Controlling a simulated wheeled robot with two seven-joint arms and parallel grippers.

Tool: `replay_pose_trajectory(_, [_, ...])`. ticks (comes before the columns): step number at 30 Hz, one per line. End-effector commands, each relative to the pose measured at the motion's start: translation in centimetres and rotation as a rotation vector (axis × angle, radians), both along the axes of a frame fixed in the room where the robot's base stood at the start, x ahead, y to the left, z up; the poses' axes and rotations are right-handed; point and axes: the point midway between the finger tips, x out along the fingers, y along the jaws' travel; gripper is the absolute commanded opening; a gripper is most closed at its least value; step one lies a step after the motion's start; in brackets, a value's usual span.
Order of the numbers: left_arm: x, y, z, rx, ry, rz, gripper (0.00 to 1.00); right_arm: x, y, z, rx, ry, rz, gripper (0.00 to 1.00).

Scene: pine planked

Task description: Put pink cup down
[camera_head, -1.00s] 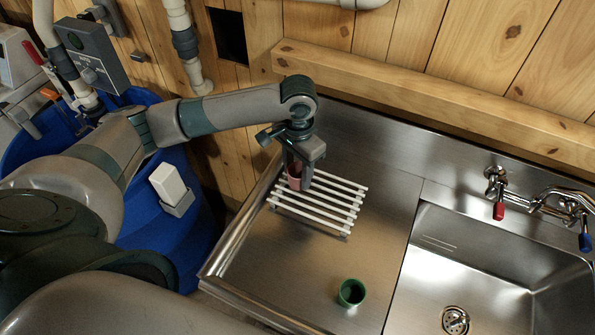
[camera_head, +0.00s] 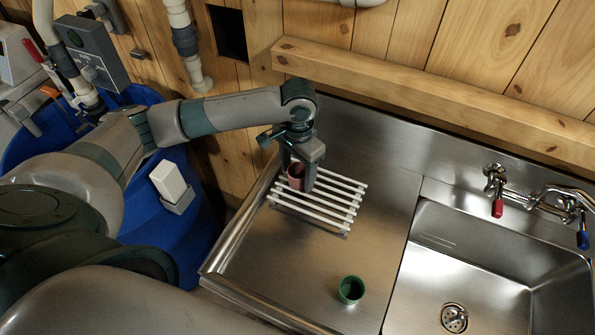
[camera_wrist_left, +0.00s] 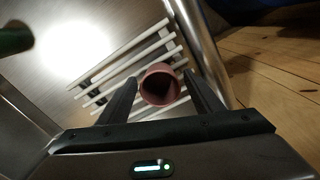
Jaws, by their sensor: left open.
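The pink cup (camera_head: 296,176) stands at the back-left end of the white slatted rack (camera_head: 322,208), on the steel counter. My left gripper (camera_head: 300,182) is over the rack, pointing down, with its fingers around the cup. In the left wrist view the cup (camera_wrist_left: 159,84) sits between the two fingers (camera_wrist_left: 160,98), its open mouth facing the camera. The fingers are open, with a narrow gap beside the cup. The cup's base is partly hidden, so its contact with the slats is hard to see. My right gripper is not in view.
A green cup (camera_head: 351,290) stands on the counter in front of the rack. A steel sink (camera_head: 490,270) with red and blue taps is on the right. A wooden ledge (camera_head: 420,95) runs along the back. The counter between rack and sink is clear.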

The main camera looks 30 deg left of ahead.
Motion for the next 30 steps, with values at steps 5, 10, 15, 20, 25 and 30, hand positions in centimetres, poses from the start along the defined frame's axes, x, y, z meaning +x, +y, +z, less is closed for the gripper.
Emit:
replay_pose_trajectory(5, [0.1, 0.0, 1.0, 0.000, -0.002, 0.001, 0.60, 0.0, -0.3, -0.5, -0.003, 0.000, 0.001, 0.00])
replay_pose_trajectory(10, [0.1, 0.0, 3.2, -0.001, -0.005, -0.001, 0.60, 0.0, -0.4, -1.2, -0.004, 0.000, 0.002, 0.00])
replay_pose_trajectory(15, [0.2, -0.1, 6.2, -0.001, -0.005, -0.001, 0.60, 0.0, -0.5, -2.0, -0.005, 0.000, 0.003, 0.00])
replay_pose_trajectory(20, [0.1, -0.1, 9.0, 0.000, -0.004, -0.001, 0.60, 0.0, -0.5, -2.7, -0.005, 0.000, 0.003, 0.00])
replay_pose_trajectory(25, [0.1, -0.1, 11.2, -0.001, -0.002, 0.000, 0.60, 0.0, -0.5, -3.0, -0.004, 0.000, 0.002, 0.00])
replay_pose_trajectory(30, [0.0, -0.1, 12.1, 0.000, 0.000, -0.001, 0.60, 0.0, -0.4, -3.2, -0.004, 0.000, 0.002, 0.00])
